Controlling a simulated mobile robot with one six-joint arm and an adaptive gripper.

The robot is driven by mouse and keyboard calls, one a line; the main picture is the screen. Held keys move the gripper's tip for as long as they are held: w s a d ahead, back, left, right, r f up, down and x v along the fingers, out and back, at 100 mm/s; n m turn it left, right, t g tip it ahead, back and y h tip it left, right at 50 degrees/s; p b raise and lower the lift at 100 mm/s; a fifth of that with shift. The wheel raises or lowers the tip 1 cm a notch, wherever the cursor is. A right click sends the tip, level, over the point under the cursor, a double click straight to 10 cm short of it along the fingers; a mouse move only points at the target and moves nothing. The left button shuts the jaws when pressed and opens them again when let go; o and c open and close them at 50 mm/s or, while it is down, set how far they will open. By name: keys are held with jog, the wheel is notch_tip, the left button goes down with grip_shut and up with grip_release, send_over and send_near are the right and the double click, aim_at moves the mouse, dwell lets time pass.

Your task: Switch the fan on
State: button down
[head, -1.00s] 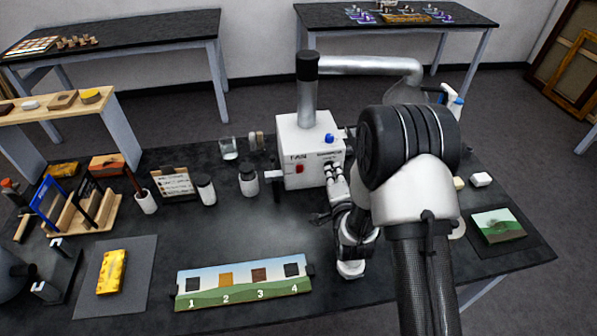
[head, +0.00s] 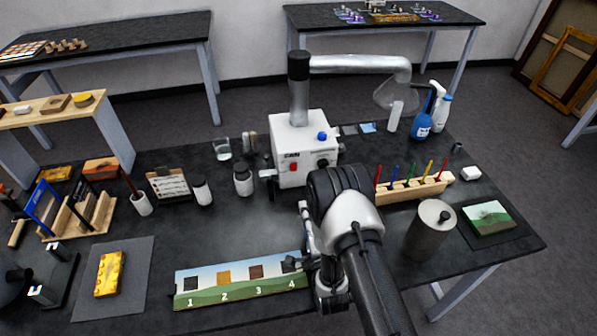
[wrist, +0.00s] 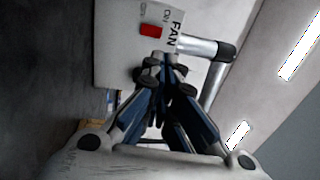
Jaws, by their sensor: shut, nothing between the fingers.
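The fan unit is a white box (head: 304,135) marked FAN on the dark table, with a metal pipe rising from its top. A red switch (head: 293,167) is on its front, and a blue knob (head: 322,136) sits higher up. The wrist view shows the red switch (wrist: 151,31) beside ON lettering; which way it is set is too small to tell. My gripper (head: 304,207) is in front of the box, partly hidden by my arm. In the wrist view, my gripper's fingertips (wrist: 164,62) are together and empty, pointing toward the panel just below the switch in the picture.
A numbered picture strip (head: 243,279) lies in front, close to my wrist. Left of the box stand small jars (head: 243,180) and a glass (head: 222,149).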

aim_at(296, 160)
jog(key=b+x, duration=0.2)
jog(key=x, duration=1.2)
jog(key=shift+w+r+g+p, duration=0.25)
jog(key=shift+r+g+p, duration=0.05)
jog(key=shift+p, duration=0.05)
jog(key=shift+w+a, duration=0.1)
jog(key=shift+f, duration=0.15)
